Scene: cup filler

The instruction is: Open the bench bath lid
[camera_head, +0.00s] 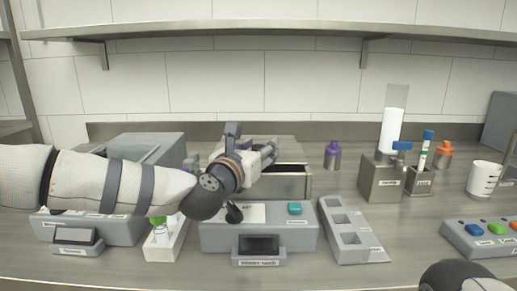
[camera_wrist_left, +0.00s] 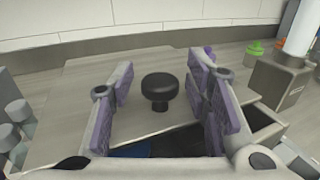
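The bench bath (camera_head: 217,238) is a grey box with a dark display, in the middle of the bench in the head view. Its flat grey lid (camera_wrist_left: 90,90) carries a black round knob (camera_wrist_left: 160,88). In the left wrist view, a dark opening (camera_wrist_left: 185,143) shows along the lid's near edge, so the bath is partly uncovered. My left gripper (camera_head: 268,154) is above the bath. In the wrist view its purple-padded fingers (camera_wrist_left: 160,95) are wide apart, with the knob seen between them and a gap on each side. My arm hides part of the bath.
A narrow tray (camera_head: 165,250) with bottles stands left of the bath, a slotted grey block (camera_head: 355,238) right of it. A purple bottle (camera_head: 332,155) and a grey holder (camera_head: 380,182) stand behind. A shelf (camera_head: 290,30) runs above.

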